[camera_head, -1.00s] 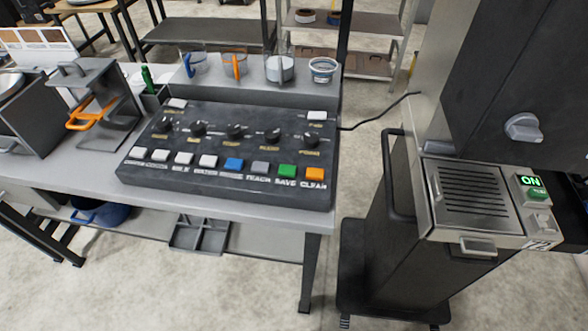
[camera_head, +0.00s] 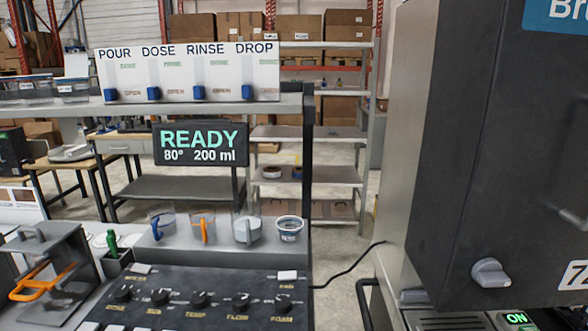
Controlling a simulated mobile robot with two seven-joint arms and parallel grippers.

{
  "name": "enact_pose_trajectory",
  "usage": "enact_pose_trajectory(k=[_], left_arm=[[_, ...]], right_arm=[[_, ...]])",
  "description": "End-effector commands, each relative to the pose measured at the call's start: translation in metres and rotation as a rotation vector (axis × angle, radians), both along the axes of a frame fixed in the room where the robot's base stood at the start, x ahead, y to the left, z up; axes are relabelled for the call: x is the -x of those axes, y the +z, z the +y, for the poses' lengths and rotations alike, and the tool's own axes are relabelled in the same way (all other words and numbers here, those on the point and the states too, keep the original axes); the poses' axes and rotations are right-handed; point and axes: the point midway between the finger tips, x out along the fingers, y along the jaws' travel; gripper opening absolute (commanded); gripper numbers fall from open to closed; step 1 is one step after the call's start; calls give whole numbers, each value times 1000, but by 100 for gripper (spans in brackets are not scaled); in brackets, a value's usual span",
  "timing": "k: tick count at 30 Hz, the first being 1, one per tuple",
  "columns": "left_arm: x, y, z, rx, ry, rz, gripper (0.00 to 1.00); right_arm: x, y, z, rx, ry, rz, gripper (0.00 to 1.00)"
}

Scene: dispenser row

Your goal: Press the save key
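The dark control panel (camera_head: 178,311) shows only in its upper part at the bottom of the head view, with a row of black knobs (camera_head: 200,300). The key row, with the green save key, lies below the picture's lower edge and is out of view, apart from a sliver of a pale key at the lower left. A display (camera_head: 200,144) above reads READY, 80°, 200 ml. Neither of my grippers is in view.
Several cups, such as the grey-handled one (camera_head: 247,229), stand on a ledge behind the panel. A holder with an orange handle (camera_head: 42,281) is at the left. A large dark machine (camera_head: 490,150) fills the right. Shelves with boxes (camera_head: 341,25) stand behind.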

Motion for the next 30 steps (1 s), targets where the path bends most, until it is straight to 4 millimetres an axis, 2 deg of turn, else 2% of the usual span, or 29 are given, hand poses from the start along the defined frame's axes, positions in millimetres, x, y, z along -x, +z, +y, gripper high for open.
enact_pose_trajectory(k=[2, 13, 30], left_arm=[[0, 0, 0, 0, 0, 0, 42], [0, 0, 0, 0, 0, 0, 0], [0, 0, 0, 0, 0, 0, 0]], right_arm=[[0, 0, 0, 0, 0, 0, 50], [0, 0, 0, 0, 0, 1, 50], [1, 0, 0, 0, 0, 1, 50]])
